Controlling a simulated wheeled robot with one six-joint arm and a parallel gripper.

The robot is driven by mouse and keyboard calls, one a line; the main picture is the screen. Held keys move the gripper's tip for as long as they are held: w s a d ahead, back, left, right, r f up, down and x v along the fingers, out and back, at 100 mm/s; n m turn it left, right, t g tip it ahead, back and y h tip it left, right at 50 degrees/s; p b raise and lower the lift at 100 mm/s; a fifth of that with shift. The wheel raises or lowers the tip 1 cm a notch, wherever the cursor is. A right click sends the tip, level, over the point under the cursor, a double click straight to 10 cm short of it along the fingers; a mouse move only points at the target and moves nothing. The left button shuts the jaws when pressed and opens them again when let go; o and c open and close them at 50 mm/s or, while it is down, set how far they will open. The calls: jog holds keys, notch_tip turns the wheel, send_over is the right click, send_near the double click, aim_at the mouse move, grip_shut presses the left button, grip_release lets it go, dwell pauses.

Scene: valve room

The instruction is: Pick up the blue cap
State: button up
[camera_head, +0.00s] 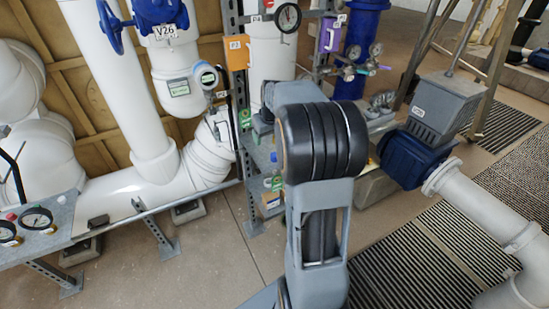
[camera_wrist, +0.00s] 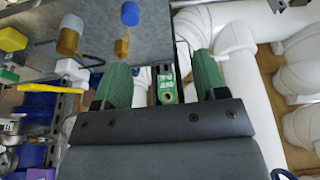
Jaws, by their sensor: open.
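The blue cap (camera_wrist: 130,14) shows near the top of the wrist view, left of centre, on a grey shelf surface with a brass-coloured piece (camera_wrist: 122,46) just below it in the picture. My gripper (camera_wrist: 161,62) is open, its two green fingers spread apart, with nothing seen held. The blue cap lies beyond the left finger and shows clear of both fingers.
A green tag (camera_wrist: 166,88) shows between the fingers. White pipes (camera_wrist: 250,80) stand close on the right. A blue-and-grey valve unit (camera_head: 415,158) is right of my arm.

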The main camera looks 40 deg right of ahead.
send_near(274, 154)
jog(key=x, duration=0.4)
jog(key=shift+f+p, duration=0.15)
jog(key=shift+p, duration=0.2)
jog(key=shift+p+x, duration=0.75)
jog(key=shift+x, duration=2.15)
jog(key=c, duration=0.9)
